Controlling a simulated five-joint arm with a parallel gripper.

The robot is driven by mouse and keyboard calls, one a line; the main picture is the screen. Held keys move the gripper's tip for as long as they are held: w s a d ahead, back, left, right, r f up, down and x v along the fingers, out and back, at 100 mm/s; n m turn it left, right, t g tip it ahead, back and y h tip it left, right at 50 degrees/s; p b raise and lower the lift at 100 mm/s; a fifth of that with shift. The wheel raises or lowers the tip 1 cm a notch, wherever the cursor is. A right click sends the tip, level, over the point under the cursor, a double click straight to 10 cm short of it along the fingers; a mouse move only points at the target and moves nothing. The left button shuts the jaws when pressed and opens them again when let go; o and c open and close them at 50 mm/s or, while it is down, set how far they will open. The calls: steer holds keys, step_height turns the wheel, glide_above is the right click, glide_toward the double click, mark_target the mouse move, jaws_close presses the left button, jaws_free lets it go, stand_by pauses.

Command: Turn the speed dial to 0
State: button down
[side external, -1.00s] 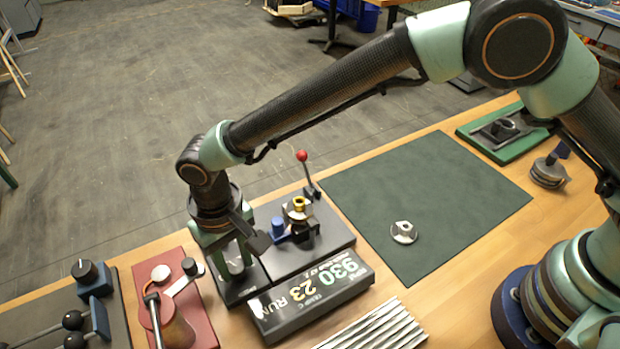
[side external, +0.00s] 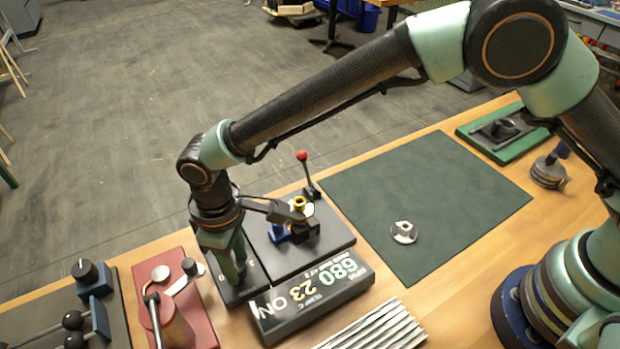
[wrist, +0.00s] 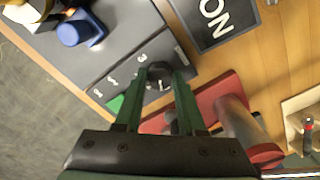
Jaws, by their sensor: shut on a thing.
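The speed dial is a dark round knob (wrist: 158,82) with a pale pointer mark, set on a grey panel with white marks around it and a green patch. My gripper (wrist: 157,100) is shut on the dial, with one green finger on each side. In the side view my gripper (side external: 235,270) points down over the panel's left part and hides the dial. The display (side external: 315,292) in front of the panel reads 680, 23 and ON. I cannot read which mark the pointer faces.
A red-topped lever (side external: 303,170), a brass-coloured part (side external: 299,203) and a blue knob (side external: 278,230) stand close to the right of my gripper. A red base (side external: 190,300) with a lever lies close to the left. The green mat (side external: 430,190) is mostly clear.

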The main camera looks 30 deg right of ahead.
mark_target(237, 266)
steer(key=shift+n, duration=1.2)
steer(key=c, duration=0.5)
jaws_free()
step_height(237, 266, up, 12)
steer(key=shift+r, duration=0.1)
